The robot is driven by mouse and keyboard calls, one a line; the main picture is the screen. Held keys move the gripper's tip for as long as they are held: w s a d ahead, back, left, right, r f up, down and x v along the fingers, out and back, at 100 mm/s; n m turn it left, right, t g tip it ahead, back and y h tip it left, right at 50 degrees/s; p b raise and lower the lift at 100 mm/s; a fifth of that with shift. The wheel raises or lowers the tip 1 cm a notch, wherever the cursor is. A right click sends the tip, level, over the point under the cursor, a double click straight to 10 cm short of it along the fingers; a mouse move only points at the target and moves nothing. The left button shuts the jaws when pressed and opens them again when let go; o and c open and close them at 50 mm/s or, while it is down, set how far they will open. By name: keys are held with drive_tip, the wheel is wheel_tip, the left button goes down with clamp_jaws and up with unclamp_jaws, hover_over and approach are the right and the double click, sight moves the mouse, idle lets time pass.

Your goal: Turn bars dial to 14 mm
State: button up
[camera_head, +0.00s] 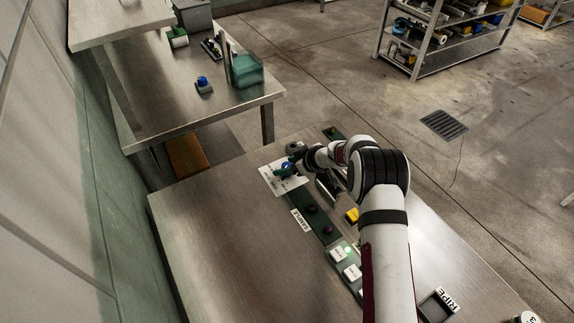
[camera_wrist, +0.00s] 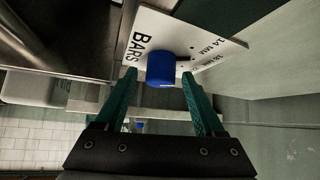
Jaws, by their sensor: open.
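The bars dial is a blue knob (camera_wrist: 161,69) on a white panel (camera_wrist: 150,27) printed "BARS", with "14 MM" and another partly readable mm label on its right side in the wrist view. My gripper (camera_wrist: 160,80) is open, with one green finger on each side of the knob and visible gaps; I cannot tell whether either finger touches it. In the head view my gripper (camera_head: 296,164) is over the white panel (camera_head: 283,178) and hides most of the knob. The knob's pointer setting is not clear.
A dark green strip (camera_head: 327,229) with dark round items runs along the metal table, beside a "SAMPLE" label (camera_head: 301,221). A yellow block (camera_head: 352,215) and white square buttons (camera_head: 338,254) lie near my arm. The table's left part is clear. A second table (camera_head: 165,95) stands behind.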

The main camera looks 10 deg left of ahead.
drive_tip(key=shift+f, duration=0.1)
clamp_jaws()
drive_tip(key=shift+w+n+g+y, duration=0.1)
drive_tip(key=shift+n+g+y, duration=0.3)
drive_tip(key=shift+n+g, duration=0.65)
drive_tip(key=n+g, duration=0.2)
drive_tip(key=n, duration=0.1)
drive_tip(key=shift+a, duration=0.1)
unclamp_jaws()
drive_tip(key=v, duration=1.6)
drive_tip(key=shift+f, duration=0.15)
